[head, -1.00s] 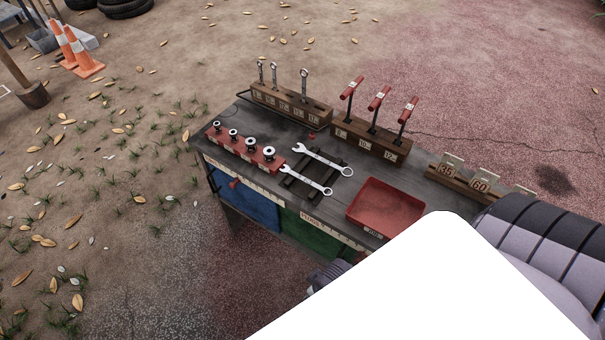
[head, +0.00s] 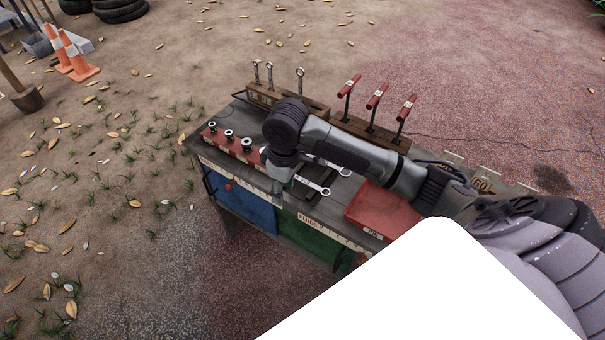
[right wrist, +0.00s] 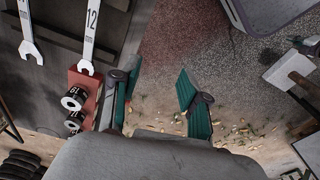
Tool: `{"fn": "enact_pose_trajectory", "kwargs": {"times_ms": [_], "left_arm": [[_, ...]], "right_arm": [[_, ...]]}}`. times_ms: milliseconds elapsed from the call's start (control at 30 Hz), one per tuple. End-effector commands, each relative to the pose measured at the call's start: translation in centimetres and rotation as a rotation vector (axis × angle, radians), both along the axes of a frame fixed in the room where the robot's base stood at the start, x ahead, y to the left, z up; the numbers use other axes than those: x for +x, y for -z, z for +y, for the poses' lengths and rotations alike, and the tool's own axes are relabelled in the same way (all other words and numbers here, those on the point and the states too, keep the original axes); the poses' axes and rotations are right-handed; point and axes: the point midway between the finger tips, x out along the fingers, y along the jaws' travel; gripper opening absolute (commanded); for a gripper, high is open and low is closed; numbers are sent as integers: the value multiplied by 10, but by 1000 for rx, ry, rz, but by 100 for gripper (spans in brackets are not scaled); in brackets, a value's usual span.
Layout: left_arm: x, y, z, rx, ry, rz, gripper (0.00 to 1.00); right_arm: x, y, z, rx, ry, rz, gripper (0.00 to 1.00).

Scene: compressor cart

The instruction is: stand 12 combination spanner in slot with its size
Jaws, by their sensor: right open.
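Two combination spanners lie on dark rests on the cart top. The front one, marked 12 (right wrist: 91,20), shows in the head view (head: 313,187) with its open end hidden behind my wrist. The rear spanner (head: 335,167) is mostly covered by my arm; its open end shows in the right wrist view (right wrist: 31,48). My right gripper (right wrist: 152,100) is open and empty, beside the 12 spanner's open end, over the cart's front edge; in the head view it is mostly hidden. A wooden slot rack (head: 259,94) at the back holds three upright spanners; its labels are unreadable here.
A red socket rail (head: 232,145) stands at the left, close to the open gripper. A red tray (head: 378,207) is right of the spanners. A wooden block (head: 360,130) with several red T-handles stands behind. Number plates (head: 483,184) stand at the right.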

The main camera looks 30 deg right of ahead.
Motion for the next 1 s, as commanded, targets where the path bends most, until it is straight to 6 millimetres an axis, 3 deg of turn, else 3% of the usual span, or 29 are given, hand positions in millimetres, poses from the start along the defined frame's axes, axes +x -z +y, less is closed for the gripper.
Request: {"fn": "enact_pose_trajectory", "kwargs": {"times_ms": [33,100,200,333,467,800,1000], "left_arm": [[0,0,0,0,0,0,0],[0,0,0,0,0,0,0],[0,0,0,0,0,0,0],[0,0,0,0,0,0,0],[0,1,0,0,0,0,0],[0,4,0,0,1,-1,0],[0,4,0,0,1,-1,0]], "right_arm": [[16,-18,-21,-26,28,8,45],[29,-37,-43,-41,65,31,45],[40,-59,-65,-48,110,52,45],[46,-73,-79,-48,142,68,45],[46,-60,-82,-47,148,75,45],[47,1,-81,-46,146,71,45],[48,14,-81,-46,146,70,45]]}}
